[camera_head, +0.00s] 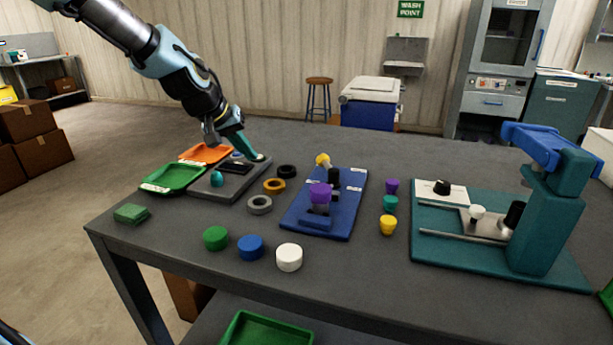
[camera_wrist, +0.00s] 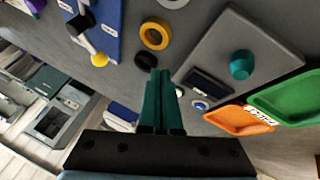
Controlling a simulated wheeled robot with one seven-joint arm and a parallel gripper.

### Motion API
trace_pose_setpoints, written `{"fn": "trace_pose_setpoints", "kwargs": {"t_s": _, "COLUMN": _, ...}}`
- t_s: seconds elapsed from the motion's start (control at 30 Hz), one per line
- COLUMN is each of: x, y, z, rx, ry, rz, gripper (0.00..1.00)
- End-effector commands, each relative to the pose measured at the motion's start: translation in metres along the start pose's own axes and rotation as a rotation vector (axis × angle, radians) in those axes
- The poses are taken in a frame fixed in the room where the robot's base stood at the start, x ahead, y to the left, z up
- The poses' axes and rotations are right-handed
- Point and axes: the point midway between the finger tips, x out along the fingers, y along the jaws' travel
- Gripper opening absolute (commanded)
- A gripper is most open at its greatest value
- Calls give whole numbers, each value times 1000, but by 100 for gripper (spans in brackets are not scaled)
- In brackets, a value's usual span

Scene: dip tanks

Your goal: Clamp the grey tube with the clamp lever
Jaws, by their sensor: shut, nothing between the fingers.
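My gripper (camera_head: 254,157) is shut and empty, low over the table by the back edge of the grey board. Its teal fingers (camera_wrist: 160,85) meet in the wrist view, beside a black ring (camera_wrist: 146,61). The blue board (camera_head: 343,210) stands to its right. It carries a lever-like black part (camera_head: 334,177) with a yellow knob (camera_head: 322,159) at its back end, and a purple cap (camera_head: 320,191) over a greyish part. This lever with its yellow knob (camera_wrist: 98,58) shows in the wrist view. I cannot clearly tell which piece is the grey tube, or whether it is clamped.
A grey board (camera_head: 226,188), green tray (camera_head: 171,178) and orange tray (camera_head: 205,152) lie at left. Rings and several coloured caps, including a white one (camera_head: 289,257), are around the blue board. A tall teal press (camera_head: 548,215) stands at right. The table's back middle is clear.

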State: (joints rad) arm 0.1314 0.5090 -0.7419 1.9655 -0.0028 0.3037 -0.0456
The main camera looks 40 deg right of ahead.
Motion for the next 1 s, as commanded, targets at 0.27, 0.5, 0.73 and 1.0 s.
{"fn": "trace_pose_setpoints", "kwargs": {"t_s": 0.27, "x": 23, "y": 52, "z": -25, "rx": 23, "ry": 48, "rz": 125, "gripper": 0}}
{"fn": "trace_pose_setpoints", "kwargs": {"t_s": 0.5, "x": 22, "y": 53, "z": -26, "rx": 23, "ry": 48, "rz": 126, "gripper": 0}}
{"fn": "trace_pose_setpoints", "kwargs": {"t_s": 0.73, "x": 32, "y": 55, "z": -26, "rx": 24, "ry": 46, "rz": 127, "gripper": 0}}
{"fn": "trace_pose_setpoints", "kwargs": {"t_s": 1.0, "x": 81, "y": 63, "z": -27, "rx": 24, "ry": 43, "rz": 127, "gripper": 0}}
